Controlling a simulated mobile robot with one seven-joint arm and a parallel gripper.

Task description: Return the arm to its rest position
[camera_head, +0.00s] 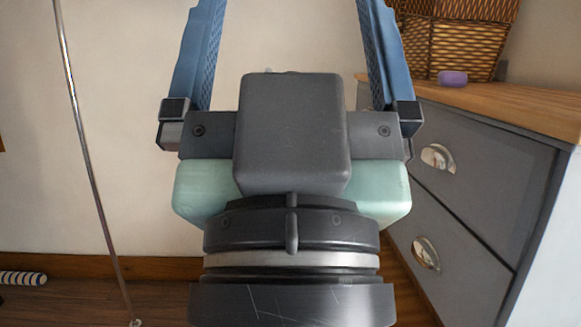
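My gripper (288,20) fills the middle of the head view, seen from behind with its two blue fingers reaching up and out of the top edge. The fingers stand wide apart, and only bare wall shows between them in the visible part. The fingertips are cut off by the frame. My wrist comes in from the bottom edge.
A grey dresser (475,170) with a wooden top stands close at the right. On it are a wicker basket (465,45) and a small purple block (452,78). A thin metal pole (82,140) stands at the left. A striped roll (22,278) lies on the floor.

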